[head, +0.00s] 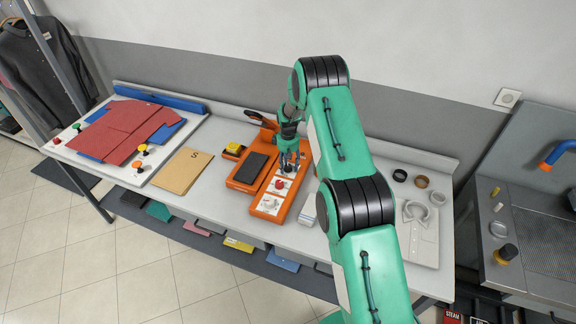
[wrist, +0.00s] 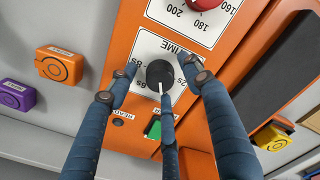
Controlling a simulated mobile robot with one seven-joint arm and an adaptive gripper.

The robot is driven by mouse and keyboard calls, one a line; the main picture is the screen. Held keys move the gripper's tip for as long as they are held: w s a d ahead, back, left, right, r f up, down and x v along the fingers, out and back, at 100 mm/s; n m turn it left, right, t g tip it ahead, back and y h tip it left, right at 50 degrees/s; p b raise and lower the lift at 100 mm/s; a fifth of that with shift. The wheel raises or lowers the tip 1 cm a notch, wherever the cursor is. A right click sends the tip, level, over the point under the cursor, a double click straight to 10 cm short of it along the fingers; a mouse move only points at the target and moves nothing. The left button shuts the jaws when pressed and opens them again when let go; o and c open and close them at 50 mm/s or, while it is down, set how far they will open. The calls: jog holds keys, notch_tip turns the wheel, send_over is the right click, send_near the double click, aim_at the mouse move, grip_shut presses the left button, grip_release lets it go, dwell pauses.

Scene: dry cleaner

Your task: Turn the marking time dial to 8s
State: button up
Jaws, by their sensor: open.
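The marking time dial (wrist: 160,75) is a black round knob on a white plate marked TIME, on the orange machine (wrist: 122,55). Its white pointer line points down in the wrist view. An 8s mark (wrist: 122,73) shows left of the knob, and a 2s mark right of it; other marks are partly hidden. My gripper (wrist: 158,88) is open, with blue fingers spread left, right and below the knob. One finger crosses just under the pointer; contact cannot be told. In the head view my gripper (head: 290,160) is over the machine (head: 262,207) and hides the dial.
A red knob (wrist: 203,3) with a temperature scale sits above the dial; a green button (wrist: 154,130) is below. Orange, purple and yellow blocks lie around the machine. In the head view, a brown folder (head: 183,171) and red cloth (head: 120,130) lie left.

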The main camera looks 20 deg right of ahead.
jog(key=c, duration=1.2)
jog(key=shift+o, duration=0.2)
